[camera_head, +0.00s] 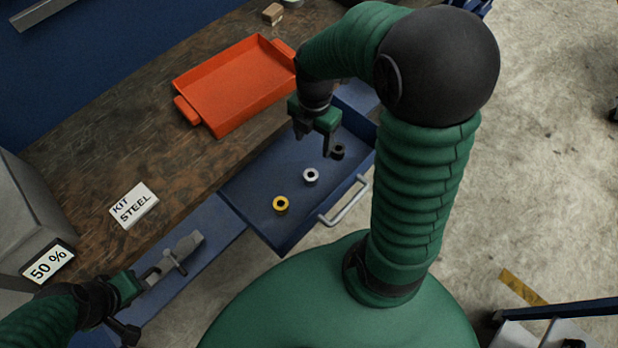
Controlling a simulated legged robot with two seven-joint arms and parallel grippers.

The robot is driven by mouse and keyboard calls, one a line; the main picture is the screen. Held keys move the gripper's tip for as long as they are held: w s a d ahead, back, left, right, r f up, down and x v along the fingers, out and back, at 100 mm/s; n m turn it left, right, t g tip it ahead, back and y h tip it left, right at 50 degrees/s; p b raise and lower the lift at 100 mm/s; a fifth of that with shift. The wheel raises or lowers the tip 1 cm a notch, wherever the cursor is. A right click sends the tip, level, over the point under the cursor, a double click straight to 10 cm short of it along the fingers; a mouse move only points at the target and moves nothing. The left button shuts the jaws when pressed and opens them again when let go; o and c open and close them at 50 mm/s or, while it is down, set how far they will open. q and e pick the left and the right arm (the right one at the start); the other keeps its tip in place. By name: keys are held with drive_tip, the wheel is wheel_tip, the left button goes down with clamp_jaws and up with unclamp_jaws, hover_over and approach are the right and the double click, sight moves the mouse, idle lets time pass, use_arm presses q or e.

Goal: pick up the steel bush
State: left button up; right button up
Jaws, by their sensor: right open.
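The steel bush (311,176), a pale silver ring with a dark hole, stands in the open blue drawer (262,178). It is between a yellow bush (281,204), nearer to me, and a dark bush (338,152), farther away. My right gripper (314,143) is open and empty over the far part of the drawer, pointing down. It is beside the dark bush and up-left of it in the picture, apart from the steel bush. My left gripper (132,302) is at the lower left near a grey vise (176,256); its jaw opening is unclear.
An orange tray (235,84) lies empty on the wooden bench (95,158). A "KIT STEEL" card (134,205) lies on the bench, and a "50 %" sign (48,260) is at the left. The drawer's handle (345,203) sticks out on its right side. A small brown block (272,13) is at the back.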

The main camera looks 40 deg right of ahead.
drive_tip(key=b, duration=0.3)
hover_over(311, 174)
drive_tip(key=f, duration=1.1)
drive_tip(key=shift+w+a, duration=0.1)
drive_tip(key=shift+w, duration=0.1)
drive_tip(key=f, duration=0.1)
drive_tip(key=f+b, duration=0.1)
drive_tip(key=f, duration=0.2)
drive_tip(key=shift+s+f, duration=0.25)
drive_tip(key=shift+f, duration=0.05)
drive_tip(key=shift+w+f, duration=0.1)
drive_tip(key=shift+f, duration=0.35)
drive_tip(key=shift+r, duration=0.1)
drive_tip(key=shift+c, duration=0.4)
drive_tip(key=shift+c, duration=1.3)
clamp_jaws()
